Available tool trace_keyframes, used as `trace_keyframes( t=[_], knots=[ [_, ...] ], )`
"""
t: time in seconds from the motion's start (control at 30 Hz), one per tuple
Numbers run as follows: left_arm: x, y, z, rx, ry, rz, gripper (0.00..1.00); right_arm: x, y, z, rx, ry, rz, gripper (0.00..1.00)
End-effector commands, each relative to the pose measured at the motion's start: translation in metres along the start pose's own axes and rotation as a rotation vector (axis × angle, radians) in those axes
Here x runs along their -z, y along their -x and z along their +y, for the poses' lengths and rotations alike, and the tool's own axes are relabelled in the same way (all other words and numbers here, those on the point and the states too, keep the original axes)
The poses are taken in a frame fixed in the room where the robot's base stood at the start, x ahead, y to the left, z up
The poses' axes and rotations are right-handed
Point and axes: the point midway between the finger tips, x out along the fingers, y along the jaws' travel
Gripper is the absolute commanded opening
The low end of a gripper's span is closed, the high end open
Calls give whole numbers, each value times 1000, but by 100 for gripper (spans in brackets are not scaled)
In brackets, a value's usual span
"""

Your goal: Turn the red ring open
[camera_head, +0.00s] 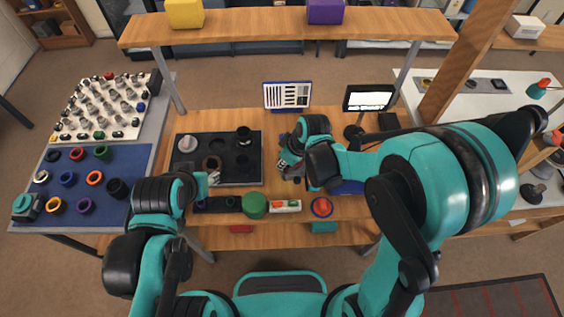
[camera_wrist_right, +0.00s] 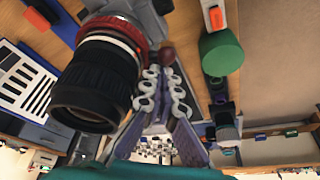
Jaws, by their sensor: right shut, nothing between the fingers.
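In the right wrist view, a black ribbed lens (camera_wrist_right: 95,85) carries a red ring (camera_wrist_right: 137,36) near its far end, where it meets a grey body (camera_wrist_right: 150,10). My right gripper (camera_wrist_right: 164,78) is shut and empty just to the right of the lens in that view. Its pale wavy finger pads lie close beside the red ring; I cannot tell whether they touch it. In the head view my right gripper (camera_head: 285,167) is over the middle of the bench, and the red ring is not discernible there. My left gripper (camera_head: 213,179) is by the black tray's front edge; its jaws are unclear.
The black tray (camera_head: 210,145) holds a grey part, a brown ring and a dark part. A blue mat (camera_head: 70,180) with several rings lies left.

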Motion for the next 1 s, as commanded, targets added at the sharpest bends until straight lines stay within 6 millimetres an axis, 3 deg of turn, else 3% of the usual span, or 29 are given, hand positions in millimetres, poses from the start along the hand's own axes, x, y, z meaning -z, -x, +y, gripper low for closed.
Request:
trace_keyframes(
  t=[1.0],
  knots=[
    [-3, -5, 0, 0, 0, 0, 40, -9, 3, 1, 53, 145, -1, 0]
  ],
)
